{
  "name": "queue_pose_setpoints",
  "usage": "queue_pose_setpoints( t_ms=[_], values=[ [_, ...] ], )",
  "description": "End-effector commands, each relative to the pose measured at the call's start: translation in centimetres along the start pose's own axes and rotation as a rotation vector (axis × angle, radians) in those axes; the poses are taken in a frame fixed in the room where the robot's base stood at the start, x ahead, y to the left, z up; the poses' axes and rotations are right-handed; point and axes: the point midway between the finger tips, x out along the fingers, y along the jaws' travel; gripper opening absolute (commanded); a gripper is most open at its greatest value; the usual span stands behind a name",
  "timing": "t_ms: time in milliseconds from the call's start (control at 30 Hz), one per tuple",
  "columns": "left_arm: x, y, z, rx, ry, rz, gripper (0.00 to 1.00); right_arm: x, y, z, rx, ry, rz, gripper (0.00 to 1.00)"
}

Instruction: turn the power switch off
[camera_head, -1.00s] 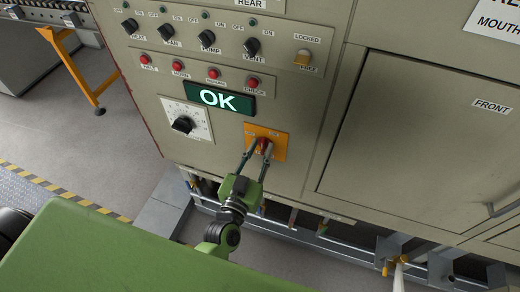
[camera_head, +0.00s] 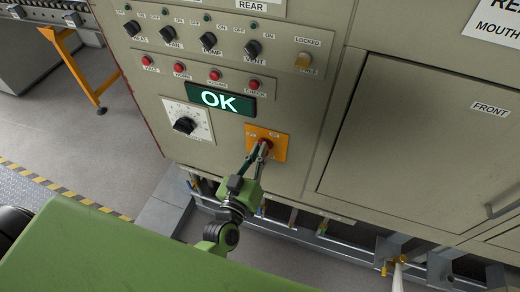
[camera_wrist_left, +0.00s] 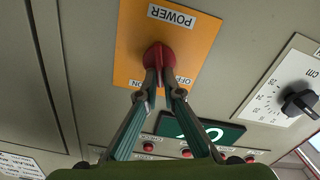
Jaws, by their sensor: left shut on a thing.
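The power switch is a red knob (camera_head: 265,142) on an orange plate (camera_head: 281,147) on the front of the cabinet. In the left wrist view the red knob (camera_wrist_left: 158,53) sits on the orange plate (camera_wrist_left: 190,42), marked POWER, with ON and OFF labels on either side of the knob. My left gripper (camera_head: 262,149) reaches up to the knob from below. Its two fingertips (camera_wrist_left: 160,80) are closed on the knob's grip. The fingers partly hide the knob, and its exact pointing is hard to tell. My right gripper is out of view.
A green OK display (camera_head: 220,99) and a dial (camera_head: 185,125) are up and left of the plate. Several black knobs and red buttons are above. A FRONT door (camera_head: 420,145) is on the right. Pipes run low under the cabinet.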

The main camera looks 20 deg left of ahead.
Motion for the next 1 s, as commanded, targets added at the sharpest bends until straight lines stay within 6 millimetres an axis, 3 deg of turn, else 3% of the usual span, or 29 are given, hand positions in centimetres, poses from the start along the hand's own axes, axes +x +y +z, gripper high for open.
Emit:
queue_pose_setpoints(
  t_ms=[1000],
  values=[
    [0.0, -1.2, 0.8, -0.954, -0.001, 0.001, 0.00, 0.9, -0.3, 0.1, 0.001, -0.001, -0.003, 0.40]
  ],
)
